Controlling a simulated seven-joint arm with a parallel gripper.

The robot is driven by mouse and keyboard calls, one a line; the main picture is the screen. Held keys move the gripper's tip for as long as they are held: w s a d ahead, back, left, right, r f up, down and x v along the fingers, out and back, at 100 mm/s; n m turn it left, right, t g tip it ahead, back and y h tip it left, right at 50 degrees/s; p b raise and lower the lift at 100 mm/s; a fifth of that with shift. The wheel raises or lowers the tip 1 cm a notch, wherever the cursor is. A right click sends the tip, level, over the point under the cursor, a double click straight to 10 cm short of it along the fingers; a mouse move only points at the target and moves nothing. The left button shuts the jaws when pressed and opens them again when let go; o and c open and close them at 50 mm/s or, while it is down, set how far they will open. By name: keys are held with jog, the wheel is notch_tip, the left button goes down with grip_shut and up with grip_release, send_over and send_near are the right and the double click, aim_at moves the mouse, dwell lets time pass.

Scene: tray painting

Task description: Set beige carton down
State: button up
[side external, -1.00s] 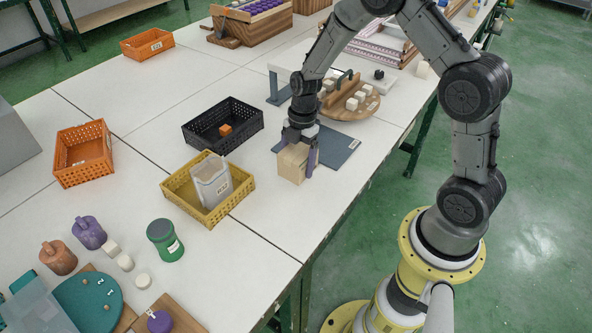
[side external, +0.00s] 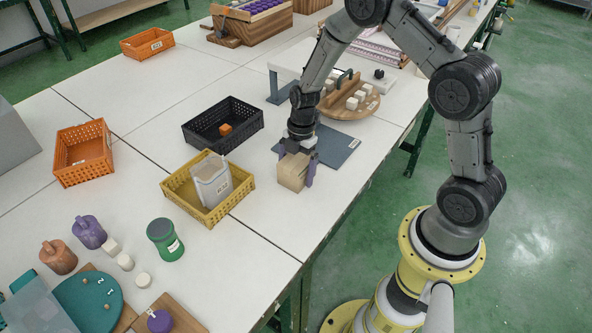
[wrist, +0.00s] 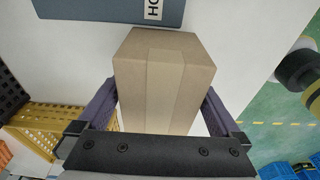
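The beige carton (side external: 291,173) is a plain box between the two purple fingers of my gripper (side external: 297,170). In the wrist view the carton (wrist: 163,85) fills the middle, with one finger of my gripper (wrist: 160,103) against each side. The carton is upright at the near left side of the grey-blue mat (side external: 338,150). Whether its underside touches the white table is hard to tell. The labelled mat also shows at the top of the wrist view (wrist: 100,10).
A yellow crate (side external: 240,200) holding a pale labelled container stands to the left. A black crate (side external: 192,143) with an orange block is behind it. A round wooden board (side external: 340,108) with white cubes lies beyond the mat. The table is bare in front of the carton.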

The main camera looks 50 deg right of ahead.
aim_at(300, 157)
jog(key=r, duration=0.3)
jog(key=d+r, duration=0.1)
jog(key=r, duration=0.7)
jog(key=shift+d+r, duration=0.15)
jog(key=shift+d, duration=0.2)
jog(key=shift+r, duration=0.65)
jog(key=s+a+r+m+t+h, duration=0.1)
jog(key=s+a+r+m+t, duration=0.15)
jog(key=s+r+m, duration=0.45)
jog(key=s+a+r+m+t, duration=0.1)
jog(key=s+a+r+m, duration=0.3)
jog(key=s+r, duration=0.45)
jog(key=s+r+m+t, duration=0.1)
jog(key=s+m+t, duration=0.1)
jog(key=s+m, duration=0.5)
jog(key=shift+s+d+r+h, duration=0.2)
jog(key=shift+s+h, duration=0.1)
jog(key=shift+h, duration=0.1)
